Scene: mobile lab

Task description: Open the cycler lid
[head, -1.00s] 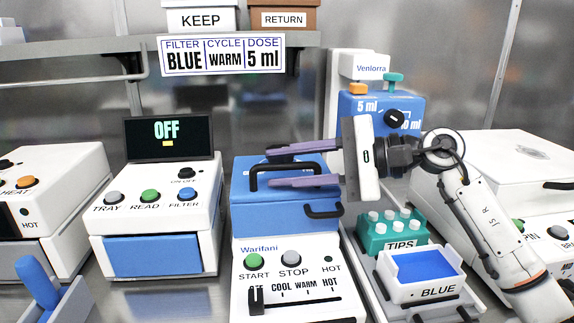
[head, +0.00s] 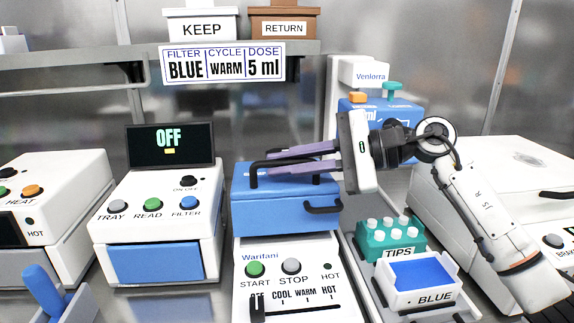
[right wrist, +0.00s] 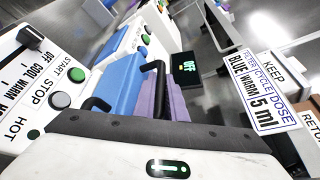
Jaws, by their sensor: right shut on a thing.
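The cycler (head: 288,250), labelled Warifani, is a white unit with a blue lid (head: 285,211) that lies down on its body. The lid has a black bar handle (head: 254,178) on top and a second black handle (head: 323,210) at its right front corner. My right gripper (head: 270,163) comes in from the right, its purple fingers level and shut on the top handle. In the right wrist view the fingers (right wrist: 170,98) lie against the black handle (right wrist: 159,75), above the blue lid (right wrist: 120,82). My left gripper is not in view.
A reader (head: 155,225) with an OFF screen stands left of the cycler. A teal tips rack (head: 390,240) and a white BLUE tray (head: 430,297) stand to its right. A blue dispenser (head: 350,108) is behind my right gripper. A shelf with boxes (head: 202,25) hangs above.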

